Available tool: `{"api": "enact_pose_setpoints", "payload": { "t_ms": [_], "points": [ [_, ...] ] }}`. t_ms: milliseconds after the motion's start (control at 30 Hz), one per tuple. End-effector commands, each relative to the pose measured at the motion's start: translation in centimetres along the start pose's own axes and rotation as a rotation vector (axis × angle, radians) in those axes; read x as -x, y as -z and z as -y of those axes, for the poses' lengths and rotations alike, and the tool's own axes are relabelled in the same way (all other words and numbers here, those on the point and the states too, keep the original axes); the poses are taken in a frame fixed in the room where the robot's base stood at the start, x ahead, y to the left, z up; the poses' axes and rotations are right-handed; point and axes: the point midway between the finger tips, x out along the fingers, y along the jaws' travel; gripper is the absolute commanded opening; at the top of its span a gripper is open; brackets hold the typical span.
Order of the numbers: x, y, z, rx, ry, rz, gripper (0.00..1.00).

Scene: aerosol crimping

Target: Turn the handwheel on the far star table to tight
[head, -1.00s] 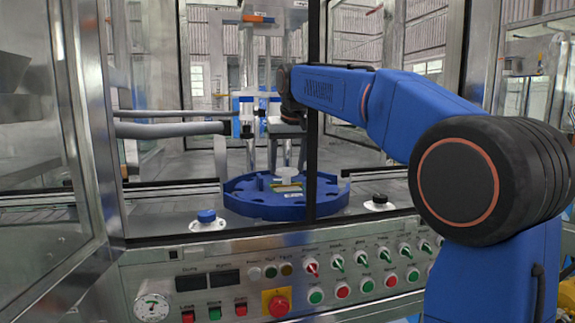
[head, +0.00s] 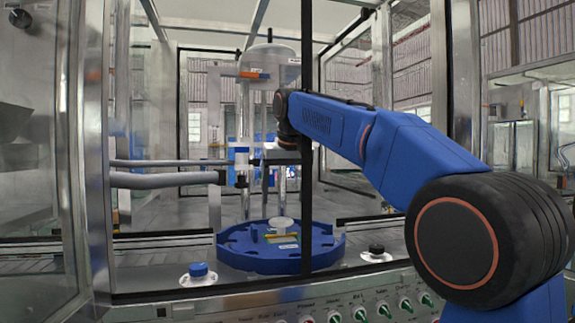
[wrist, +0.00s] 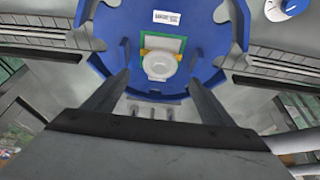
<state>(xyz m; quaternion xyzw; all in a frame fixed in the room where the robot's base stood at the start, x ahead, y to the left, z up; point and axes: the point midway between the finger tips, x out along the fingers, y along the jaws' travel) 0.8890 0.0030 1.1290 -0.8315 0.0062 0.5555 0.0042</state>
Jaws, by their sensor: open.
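The blue star table (head: 232,250) stands inside the machine frame, with notches around its rim; it also fills the top of the wrist view (wrist: 112,28). A pale round handwheel (head: 281,224) sits at its middle, over a small green and yellow plate. In the wrist view the handwheel (wrist: 160,66) shows between and beyond the tips of my gripper (wrist: 159,82). The two dark fingers are apart with nothing between them that I can see them touch. In the head view my gripper is above the table, partly hidden by a dark upright post.
A blue-capped knob (head: 198,270) and a black-capped knob (head: 376,250) stand on the front ledge. Grey horizontal bars (head: 165,179) reach in from the left. The dark upright post (head: 307,130) stands before the table. Switches line the front panel (head: 345,303).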

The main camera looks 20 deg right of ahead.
Motion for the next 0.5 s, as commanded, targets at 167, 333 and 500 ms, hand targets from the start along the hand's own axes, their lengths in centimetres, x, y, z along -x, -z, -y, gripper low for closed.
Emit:
{"api": "enact_pose_setpoints", "payload": {
  "t_ms": [167, 333, 500],
  "points": [
    [3.6, 0.1, 0.0, 0.0, 0.001, -0.003, 0.77],
    [6.8, 0.1, 0.0, 0.0, 0.0, -0.003, 0.77],
    [9.0, 0.1, 0.0, 0.0, 0.0, -0.002, 0.77]
  ]
}}
